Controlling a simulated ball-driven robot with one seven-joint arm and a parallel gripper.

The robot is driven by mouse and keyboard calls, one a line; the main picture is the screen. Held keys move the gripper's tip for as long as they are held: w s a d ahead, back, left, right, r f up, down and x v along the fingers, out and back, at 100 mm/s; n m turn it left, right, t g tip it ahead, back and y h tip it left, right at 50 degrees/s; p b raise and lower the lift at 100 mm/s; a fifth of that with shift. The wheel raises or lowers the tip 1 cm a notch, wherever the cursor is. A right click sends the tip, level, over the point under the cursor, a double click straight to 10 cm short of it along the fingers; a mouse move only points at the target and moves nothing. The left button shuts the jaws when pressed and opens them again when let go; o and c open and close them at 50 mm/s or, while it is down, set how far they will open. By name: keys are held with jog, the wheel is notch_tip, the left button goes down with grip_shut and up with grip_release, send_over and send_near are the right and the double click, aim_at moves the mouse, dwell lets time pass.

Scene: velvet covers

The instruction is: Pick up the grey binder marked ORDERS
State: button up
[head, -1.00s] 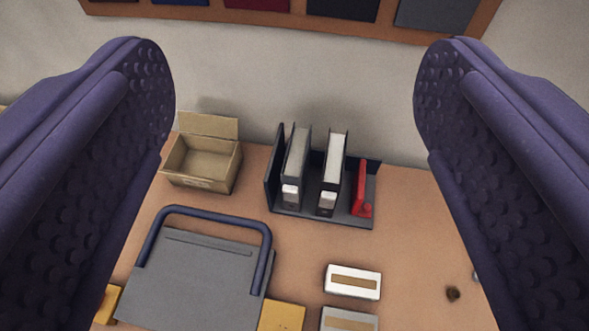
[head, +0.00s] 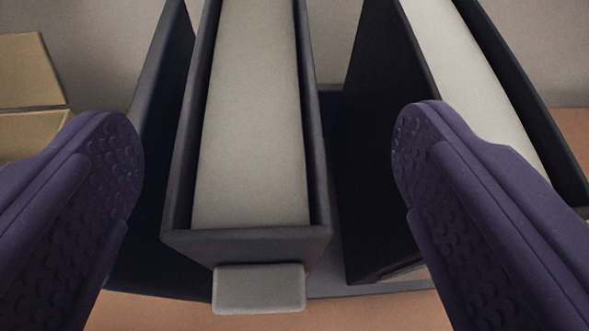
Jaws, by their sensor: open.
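Two binders stand upright in a dark rack (head: 370,288), seen from above and close up. The left binder (head: 247,241), dark grey with pale pages and a blank-looking grey label tab at its lower front, lies between my open fingers. The right binder (head: 375,190) is darker, with pale pages, and leans or splays to the right. My gripper (head: 268,160) is open, one finger left of the left binder and the other in front of the right binder in the picture. I see no contact. No ORDERS lettering is readable, so I cannot tell which binder bears it.
The rack's left wall (head: 160,110) rises close beside my left finger. A cardboard box (head: 32,75) stands at the far left. A strip of brown tabletop (head: 200,310) shows in front of the rack, and a plain wall is behind.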

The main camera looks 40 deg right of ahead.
aim_at(250, 111)
jog(key=x, duration=0.2)
jog(key=b+x, duration=0.1)
jog(key=x, duration=0.2)
jog(key=shift+w+a+f+b, duration=0.1)
jog(key=shift+w+f+b, duration=0.2)
jog(key=shift+w+b, duration=0.05)
jog(key=shift+r, duration=0.15)
grip_shut()
